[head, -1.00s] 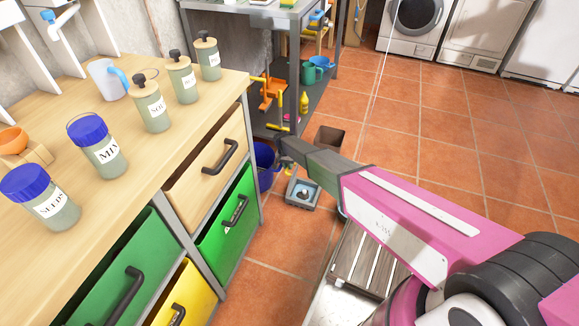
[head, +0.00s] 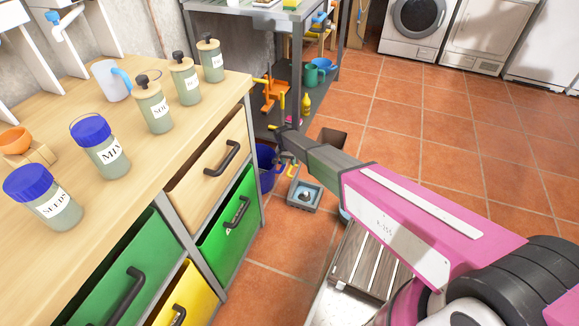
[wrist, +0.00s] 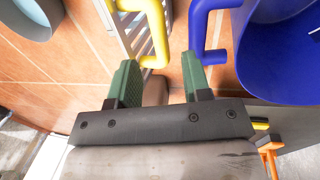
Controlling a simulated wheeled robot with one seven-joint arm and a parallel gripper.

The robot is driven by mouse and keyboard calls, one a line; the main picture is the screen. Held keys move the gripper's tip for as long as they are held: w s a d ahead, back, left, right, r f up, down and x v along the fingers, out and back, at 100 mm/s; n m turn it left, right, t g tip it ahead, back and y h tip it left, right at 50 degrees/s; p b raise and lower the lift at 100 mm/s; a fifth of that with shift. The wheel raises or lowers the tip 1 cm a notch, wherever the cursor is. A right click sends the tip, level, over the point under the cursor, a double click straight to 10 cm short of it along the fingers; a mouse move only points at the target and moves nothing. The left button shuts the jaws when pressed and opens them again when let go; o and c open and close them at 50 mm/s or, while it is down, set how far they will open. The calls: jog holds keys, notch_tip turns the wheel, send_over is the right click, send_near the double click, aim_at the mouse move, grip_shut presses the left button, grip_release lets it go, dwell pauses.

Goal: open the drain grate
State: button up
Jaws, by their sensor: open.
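A slatted light-grey grate (wrist: 146,58) shows in part in the wrist view, low over the tiles, beyond my fingertips. A yellow bar handle (wrist: 156,32) crosses in front of it; I cannot tell for certain that they are joined. The handle's lower end lies between the fingertips in the picture; no contact is clear. In the head view my arm hides most of the grate.
A blue bucket (wrist: 285,55) and a blue bent bar (wrist: 200,35) are close on the right of my gripper. The drawer cabinet (head: 230,215) is left; open tiles (head: 450,150) lie right.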

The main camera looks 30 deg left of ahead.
aim_at(291, 177)
notch_tip(291, 177, up, 6)
jog(key=a, duration=0.1)
jog(key=shift+r, duration=0.2)
jog(key=shift+c, duration=0.2)
jog(key=shift+s+d, duration=0.1)
jog(key=shift+d, duration=0.1)
jog(key=c, duration=0.6)
jog(key=d+y, duration=0.1)
jog(key=d, duration=0.1)
jog(key=d+y, duration=0.1)
jog(key=d, duration=0.1)
jog(key=d+y, duration=0.1)
jog(key=d, duration=0.1)
jog(key=shift+s+g+y, duration=0.3)
jog(key=shift+s+y, duration=0.05)
jog(key=shift+y, duration=0.05)
grip_shut()
jog(key=shift+w+a+f+y, duration=0.1)
jog(key=shift+w+f+y, duration=0.15)
jog(key=shift+f, duration=0.2)
jog(key=x, duration=0.9)
